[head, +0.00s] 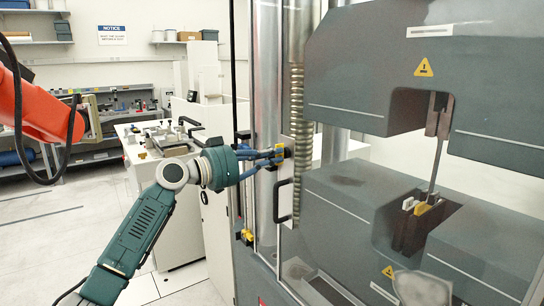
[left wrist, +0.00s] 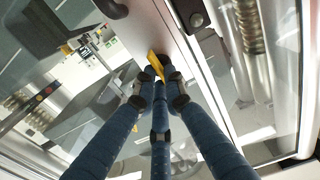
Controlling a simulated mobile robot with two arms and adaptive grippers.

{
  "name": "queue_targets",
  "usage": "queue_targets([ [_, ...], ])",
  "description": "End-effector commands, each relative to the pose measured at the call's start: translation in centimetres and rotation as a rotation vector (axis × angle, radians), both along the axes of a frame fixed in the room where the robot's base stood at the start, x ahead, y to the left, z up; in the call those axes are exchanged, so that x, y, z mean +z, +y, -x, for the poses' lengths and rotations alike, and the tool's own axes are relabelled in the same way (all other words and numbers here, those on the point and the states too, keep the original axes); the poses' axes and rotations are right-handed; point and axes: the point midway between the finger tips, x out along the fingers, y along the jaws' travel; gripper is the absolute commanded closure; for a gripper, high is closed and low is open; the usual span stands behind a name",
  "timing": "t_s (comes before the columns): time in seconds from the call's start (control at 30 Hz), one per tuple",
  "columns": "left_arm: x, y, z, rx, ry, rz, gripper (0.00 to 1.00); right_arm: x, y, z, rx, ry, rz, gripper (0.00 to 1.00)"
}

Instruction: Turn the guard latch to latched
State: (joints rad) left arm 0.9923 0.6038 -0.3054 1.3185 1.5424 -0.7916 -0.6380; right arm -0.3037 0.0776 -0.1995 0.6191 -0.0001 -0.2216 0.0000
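The guard latch (head: 279,153) is a small yellow lever on the metal plate at the edge of the clear guard door, in the middle of the head view. In the left wrist view the yellow lever (left wrist: 155,64) stands at the fingertips, tilted across the picture. My left gripper (head: 270,156) reaches it from the left, and its blue fingers close in on both sides of the lever. In the left wrist view the fingertips (left wrist: 159,78) look pressed together on it. The latch's pivot is partly hidden. My right gripper is not in view.
A black door handle (head: 283,200) sits just below the latch. The large grey testing machine (head: 350,65) with its metal specimen (head: 436,165) stands behind the guard at right. An orange arm (head: 40,105) is at the far left. A white bench (head: 150,150) stands behind my left arm.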

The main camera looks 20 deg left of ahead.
Motion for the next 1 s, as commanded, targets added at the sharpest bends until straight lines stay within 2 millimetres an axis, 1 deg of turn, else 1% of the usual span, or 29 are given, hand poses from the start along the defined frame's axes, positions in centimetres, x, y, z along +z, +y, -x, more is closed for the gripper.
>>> queue_targets([
  [0.27,0.1,0.0,0.0,0.001,0.021,0.030,1.00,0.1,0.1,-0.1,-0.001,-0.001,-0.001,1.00],
  [0.47,0.3,0.0,0.0,-0.001,0.083,0.113,1.00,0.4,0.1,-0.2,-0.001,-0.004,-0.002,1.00],
  [1.0,0.6,0.2,-0.2,0.001,0.385,0.502,1.00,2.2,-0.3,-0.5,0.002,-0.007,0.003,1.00],
])
